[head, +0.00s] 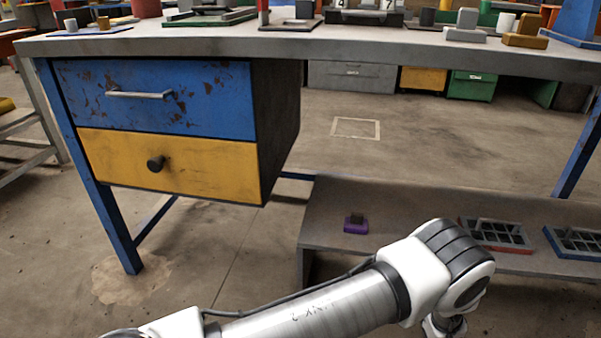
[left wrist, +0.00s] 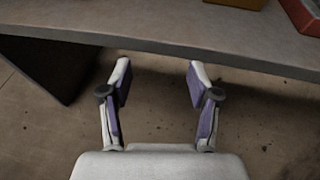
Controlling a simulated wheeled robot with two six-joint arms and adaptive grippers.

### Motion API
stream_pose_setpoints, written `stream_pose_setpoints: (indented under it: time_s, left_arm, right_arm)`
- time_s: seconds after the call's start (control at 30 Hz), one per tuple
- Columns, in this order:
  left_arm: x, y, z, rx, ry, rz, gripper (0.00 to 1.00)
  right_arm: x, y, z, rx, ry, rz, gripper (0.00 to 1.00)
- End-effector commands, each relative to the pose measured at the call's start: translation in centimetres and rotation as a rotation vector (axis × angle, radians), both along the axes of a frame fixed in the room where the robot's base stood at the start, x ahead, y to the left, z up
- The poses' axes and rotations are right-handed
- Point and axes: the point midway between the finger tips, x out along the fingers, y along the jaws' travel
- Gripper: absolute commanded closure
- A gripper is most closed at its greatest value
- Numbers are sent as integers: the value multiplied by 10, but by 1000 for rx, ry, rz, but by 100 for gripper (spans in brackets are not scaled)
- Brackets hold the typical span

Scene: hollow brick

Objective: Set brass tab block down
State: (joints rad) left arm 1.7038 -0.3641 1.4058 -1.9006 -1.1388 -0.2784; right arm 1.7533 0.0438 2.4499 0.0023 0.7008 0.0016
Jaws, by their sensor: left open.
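In the left wrist view my left gripper (left wrist: 158,85) is open, with nothing between its fingers, in front of the edge of a grey surface. A brass-yellow thing (left wrist: 238,4) lies on that surface, cut off by the top of the picture; I cannot tell for sure that it is the brass tab block. In the head view a brass-coloured block with an upright tab (head: 525,36) stands on the workbench at the right. My left arm crosses the bottom of the head view and hides part of the low shelf; its fingers are out of that picture. My right gripper is not in view.
The low grey shelf (head: 325,205) holds a purple block with a dark tab (head: 356,224), a red tray (head: 495,235) and a blue tray (head: 575,242). The workbench (head: 250,43) with blue and yellow drawers stands above. A grey tab block (head: 466,28) is on it.

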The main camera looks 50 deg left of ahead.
Motion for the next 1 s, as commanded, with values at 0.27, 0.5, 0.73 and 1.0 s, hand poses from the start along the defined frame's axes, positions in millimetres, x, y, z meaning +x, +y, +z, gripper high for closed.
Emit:
stream_pose_setpoints:
  time_s: [0.27, 0.5, 0.73, 1.0]
  left_arm:
    - [-266, 54, -136, -703, 437, 842, 39]
    - [-401, -4, -120, -1392, -135, 1846, 39]
    - [-410, 29, -96, -1478, -652, 2007, 39]
    - [-409, 29, -96, -1481, -655, 2004, 39]
  right_arm:
    - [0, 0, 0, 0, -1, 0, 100]
    - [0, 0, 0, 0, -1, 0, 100]
    - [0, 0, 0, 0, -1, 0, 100]
    - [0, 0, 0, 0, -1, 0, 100]
